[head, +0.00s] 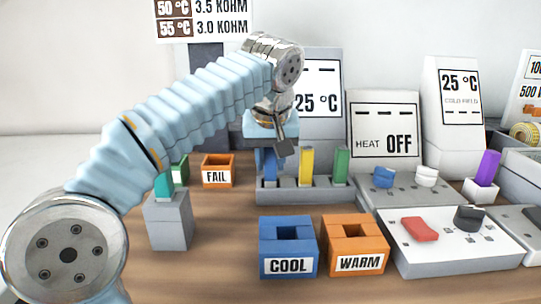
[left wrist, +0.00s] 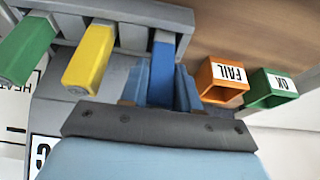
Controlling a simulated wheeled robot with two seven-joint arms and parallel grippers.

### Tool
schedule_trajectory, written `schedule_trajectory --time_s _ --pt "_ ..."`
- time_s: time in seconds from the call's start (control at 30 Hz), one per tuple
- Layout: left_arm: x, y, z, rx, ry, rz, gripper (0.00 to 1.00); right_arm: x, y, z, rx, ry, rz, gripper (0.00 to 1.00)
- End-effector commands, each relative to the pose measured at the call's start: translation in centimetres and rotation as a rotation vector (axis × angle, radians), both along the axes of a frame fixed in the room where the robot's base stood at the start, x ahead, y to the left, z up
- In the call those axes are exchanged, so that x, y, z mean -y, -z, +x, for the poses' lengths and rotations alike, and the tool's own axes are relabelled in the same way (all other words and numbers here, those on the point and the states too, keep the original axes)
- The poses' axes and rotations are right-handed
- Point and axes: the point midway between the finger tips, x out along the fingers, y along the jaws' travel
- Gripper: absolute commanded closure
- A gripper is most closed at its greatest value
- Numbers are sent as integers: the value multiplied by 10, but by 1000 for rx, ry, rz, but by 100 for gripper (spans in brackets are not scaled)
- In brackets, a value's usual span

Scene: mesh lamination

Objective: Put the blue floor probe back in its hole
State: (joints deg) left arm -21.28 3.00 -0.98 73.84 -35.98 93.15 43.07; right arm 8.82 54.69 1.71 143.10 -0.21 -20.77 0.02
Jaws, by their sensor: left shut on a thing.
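The blue floor probe (head: 270,164) is upright at the left end of the grey rack (head: 300,190), beside the yellow probe (head: 306,166) and a green probe (head: 342,165). My left gripper (head: 271,152) points down and is shut on the blue probe. In the left wrist view the blue probe (left wrist: 161,75) lies between the two fingers, and its far end meets the rack (left wrist: 120,22) at the end slot. I cannot tell how deep it sits. My right gripper is not in view.
The COOL (head: 288,247) and WARM (head: 354,246) blocks stand in front. A grey block (head: 169,222) with a teal piece is at left. Switch panels (head: 455,240) fill the right.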

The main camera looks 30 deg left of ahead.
Motion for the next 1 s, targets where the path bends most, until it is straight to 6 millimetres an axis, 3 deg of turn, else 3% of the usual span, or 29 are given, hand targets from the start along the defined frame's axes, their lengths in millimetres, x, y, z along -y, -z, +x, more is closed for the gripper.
schedule_trajectory --time_s 0.33,0.37,0.53,0.83,1.0 --pt "0 1 0 0 0 0 100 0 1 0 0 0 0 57" --pt "0 1 0 0 0 0 66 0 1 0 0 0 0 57" --pt "0 1 0 0 0 0 40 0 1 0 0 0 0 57" --pt "0 0 0 0 1 0 39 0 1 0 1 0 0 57" --pt "5 -19 -6 3 3 -1 39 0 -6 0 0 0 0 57"
